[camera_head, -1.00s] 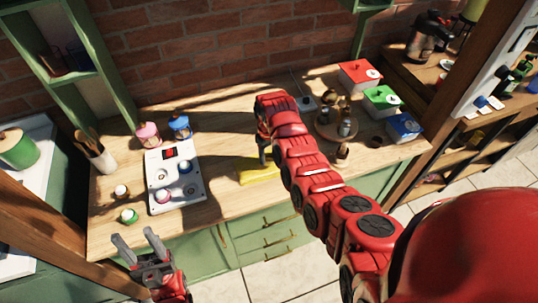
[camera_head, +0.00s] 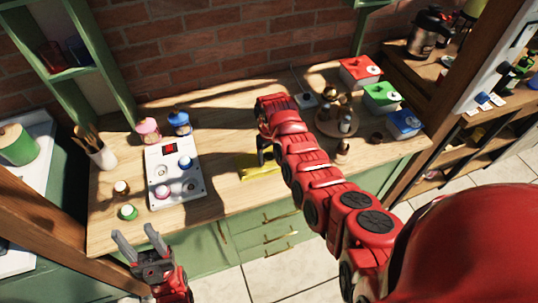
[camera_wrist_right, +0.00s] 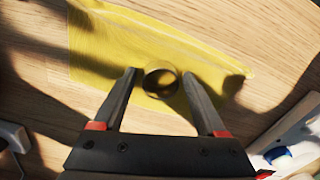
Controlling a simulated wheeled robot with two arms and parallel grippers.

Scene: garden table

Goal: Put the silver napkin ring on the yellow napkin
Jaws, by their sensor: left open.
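The yellow napkin (camera_head: 258,172) lies flat on the wooden table, partly hidden behind my right arm in the head view; it also shows in the right wrist view (camera_wrist_right: 105,50). The napkin ring (camera_wrist_right: 160,80) is on the napkin with its opening facing the camera, its metal tinted yellow. My right gripper (camera_wrist_right: 160,74) is open over the napkin, with the ring between its fingertips and a visible gap on each side. The ring is not discernible in the head view. My left gripper (camera_head: 135,236) is open and empty in front of the table's front left edge.
A round wooden tray (camera_head: 337,122) and red (camera_head: 360,72), green (camera_head: 381,98) and blue (camera_head: 404,124) boxes stand right.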

